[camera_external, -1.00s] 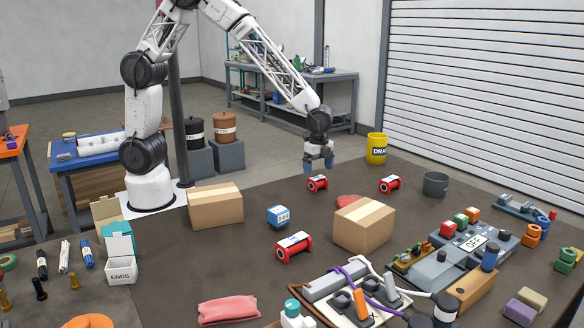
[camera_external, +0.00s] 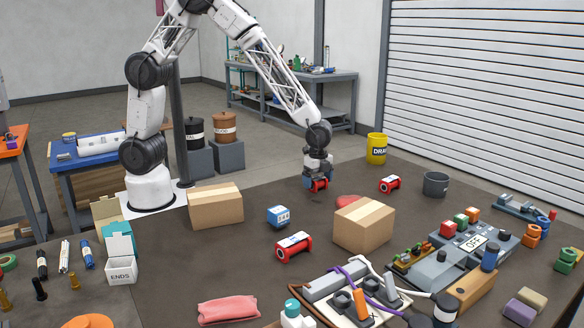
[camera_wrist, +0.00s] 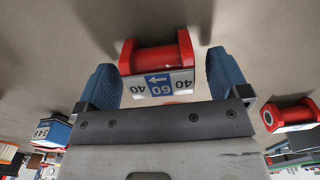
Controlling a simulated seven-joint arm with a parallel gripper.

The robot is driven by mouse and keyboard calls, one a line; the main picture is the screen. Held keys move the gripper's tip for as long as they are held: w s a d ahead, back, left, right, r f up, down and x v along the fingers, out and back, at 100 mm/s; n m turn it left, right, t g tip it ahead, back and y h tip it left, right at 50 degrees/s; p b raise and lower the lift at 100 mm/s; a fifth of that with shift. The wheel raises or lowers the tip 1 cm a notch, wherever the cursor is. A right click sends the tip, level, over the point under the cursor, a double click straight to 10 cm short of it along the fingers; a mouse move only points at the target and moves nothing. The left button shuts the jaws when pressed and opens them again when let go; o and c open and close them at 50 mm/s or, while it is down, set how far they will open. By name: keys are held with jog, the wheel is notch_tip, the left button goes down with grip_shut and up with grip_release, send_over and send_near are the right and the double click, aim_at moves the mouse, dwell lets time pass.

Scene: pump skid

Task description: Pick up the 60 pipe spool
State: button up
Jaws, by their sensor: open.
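The 60 pipe spool (camera_wrist: 157,64) is red with a white label reading 40, 60, 40 and an arrow on a blue patch. In the wrist view it lies between the two blue fingers of my gripper (camera_wrist: 163,85), with a gap on each side. In the external view my gripper (camera_external: 318,184) is down over this red spool (camera_external: 321,186), fingers open around it, partly hiding it. A second red spool (camera_external: 389,184) lies to the right, also in the wrist view (camera_wrist: 292,115). A third, larger red spool (camera_external: 293,247) lies nearer the camera.
Another carton (camera_external: 215,204) stands left. The table behind the spool is clear.

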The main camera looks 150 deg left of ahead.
aim_at(318, 178)
dwell(0.4)
jog(key=c, duration=1.1)
jog(key=shift+r, duration=0.2)
jog(key=shift+c, duration=0.2)
jog(key=shift+r, duration=1.4)
jog(key=shift+s+d+r, duration=0.2)
jog(key=shift+r, duration=0.05)
jog(key=s+d, duration=0.3)
jog(key=s+d+r, duration=0.1)
jog(key=s+d, duration=0.6)
jog(key=d, duration=0.1)
jog(key=shift+s+r, duration=0.2)
jog(key=shift+s, duration=0.2)
